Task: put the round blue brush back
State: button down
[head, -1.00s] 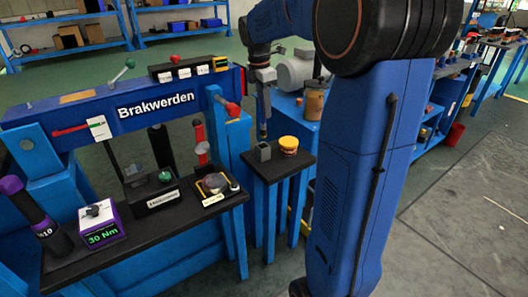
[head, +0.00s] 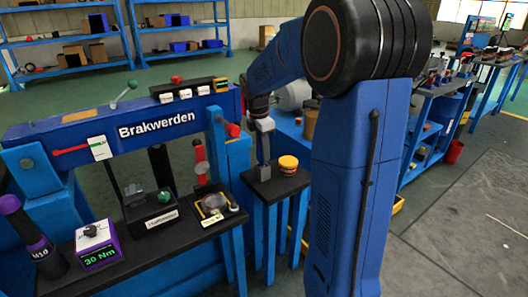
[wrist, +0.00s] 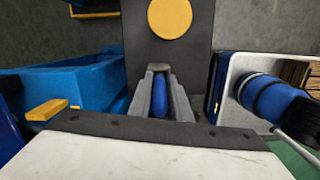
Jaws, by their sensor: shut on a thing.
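My gripper (head: 264,174) points straight down over the small black-topped stand (head: 285,184), low at its left part. In the wrist view my gripper (wrist: 162,92) is shut, its grey fingers on either side of the round blue brush (wrist: 160,104). Only the top of the brush shows between the fingers; its lower end is hidden. The grey square holder on the stand is now covered by my gripper, and I cannot tell how far the brush is inside it.
A yellow-lidded tub (head: 288,165) stands close right of my gripper; its lid also shows in the wrist view (wrist: 170,18). The blue press frame labelled Brakwerden (head: 155,120) and a dark bench with a 30 Nm box (head: 97,244) are at the left.

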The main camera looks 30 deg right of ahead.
jog(key=shift+f, duration=0.1)
jog(key=c, duration=1.6)
grip_release()
jog(key=shift+c, duration=0.2)
jog(key=r, duration=0.3)
jog(key=a+r, duration=0.1)
jog(key=r, duration=0.7)
jog(key=shift+a+r, duration=0.1)
jog(key=shift+a, duration=0.05)
jog(key=shift+r, duration=0.5)
jog(key=s+a+m+t, duration=0.2)
jog(key=s+a+m, duration=0.6)
jog(key=s, duration=0.7)
jog(key=s+a+f+m+t, duration=0.1)
jog(key=s+a+f+m, duration=0.1)
jog(key=s, duration=0.3)
jog(key=s+a+f+m+t+y, duration=0.1)
jog(key=s+a+f+m, duration=0.1)
jog(key=s+f+m, duration=0.1)
jog(key=s+a+f+m+t, duration=0.1)
jog(key=s+a+f+m, duration=0.2)
jog(key=s+f, duration=0.2)
jog(key=shift+s+m, duration=0.3)
jog(key=shift+s, duration=0.8)
